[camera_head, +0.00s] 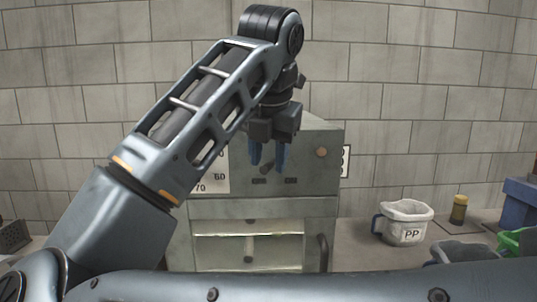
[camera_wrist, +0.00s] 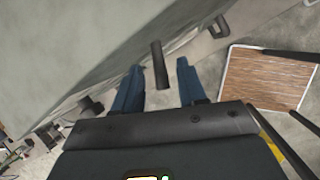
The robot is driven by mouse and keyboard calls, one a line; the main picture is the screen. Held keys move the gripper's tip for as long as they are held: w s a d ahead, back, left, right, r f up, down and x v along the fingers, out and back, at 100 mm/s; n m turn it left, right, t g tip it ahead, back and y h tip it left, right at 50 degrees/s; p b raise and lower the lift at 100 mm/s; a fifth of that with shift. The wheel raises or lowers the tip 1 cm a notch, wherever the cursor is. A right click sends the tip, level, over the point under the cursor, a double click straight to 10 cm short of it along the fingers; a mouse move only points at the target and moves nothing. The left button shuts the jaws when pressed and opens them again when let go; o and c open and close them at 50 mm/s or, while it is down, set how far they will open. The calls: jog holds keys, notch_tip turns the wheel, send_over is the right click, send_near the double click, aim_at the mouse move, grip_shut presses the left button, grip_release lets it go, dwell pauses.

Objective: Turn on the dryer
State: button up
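The dryer is a worn grey-green metal box (camera_head: 315,185) in the middle of the head view. Its upper panel carries a white dial plate with numbers (camera_head: 212,180) and a round brownish button or light (camera_head: 321,152). A lit window (camera_head: 220,251) shows below. My gripper (camera_head: 268,168) points down in front of the upper panel and hides part of it. In the wrist view its two blue fingers (camera_wrist: 160,72) are apart, with nothing clearly held. A dark peg-like part (camera_wrist: 158,63) appears between them; I cannot tell its depth. The dryer's face (camera_wrist: 70,50) fills the upper left.
A dark handle (camera_head: 323,252) is on the dryer's right side. A pale PP jug (camera_head: 404,222), a yellowish bottle (camera_head: 458,210) and a blue bin (camera_head: 519,203) stand at right. A wood-topped stool or table (camera_wrist: 268,78) is below in the wrist view.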

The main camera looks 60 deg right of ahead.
grip_shut()
jog(key=shift+b, duration=0.3)
jog(key=shift+s+f+n+b, duration=0.15)
jog(key=shift+f+n+b, duration=0.05)
jog(key=shift+n+b, duration=0.45)
jog(key=shift+s+d+r+n+t+y+b, duration=0.1)
jog(key=shift+s+d+n+t+y+b, duration=0.4)
jog(key=shift+n+b, duration=1.15)
jog(key=shift+s+d+n+t+y+b, duration=0.25)
jog(key=shift+n+y+b, duration=0.65)
jog(key=shift+b, duration=1.3)
jog(key=shift+s+d+r+n+t+y+b, duration=0.1)
jog(key=shift+s+d+n+t+y+b, duration=0.3)
jog(key=shift+n+b, duration=1.35)
jog(key=shift+w, duration=0.1)
grip_release()
